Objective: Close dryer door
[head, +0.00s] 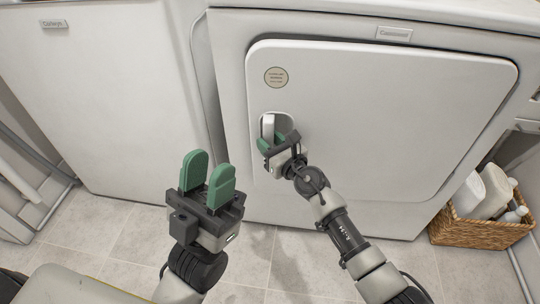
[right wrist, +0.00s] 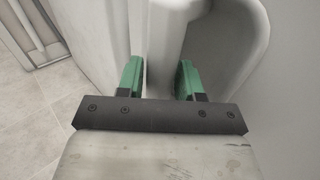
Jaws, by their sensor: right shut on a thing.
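The white dryer door (head: 400,110) lies in the front of the dryer and looks flush with it or nearly so; I cannot tell if it is latched. Its handle (head: 268,127) sits in a recess at the door's left edge. My right gripper (head: 271,145) is at the handle, with its green fingers on both sides of the grip bar. In the right wrist view the bar (right wrist: 165,60) stands between the two fingers, and the gripper is shut on it. My left gripper (head: 208,178) is empty, its green fingers apart, in front of the machines.
A white washer (head: 110,90) stands left of the dryer (head: 228,90). A wicker basket (head: 480,233) with white bottles (head: 485,190) stands on the floor at the right. The tiled floor (head: 120,230) in front of the washer is clear.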

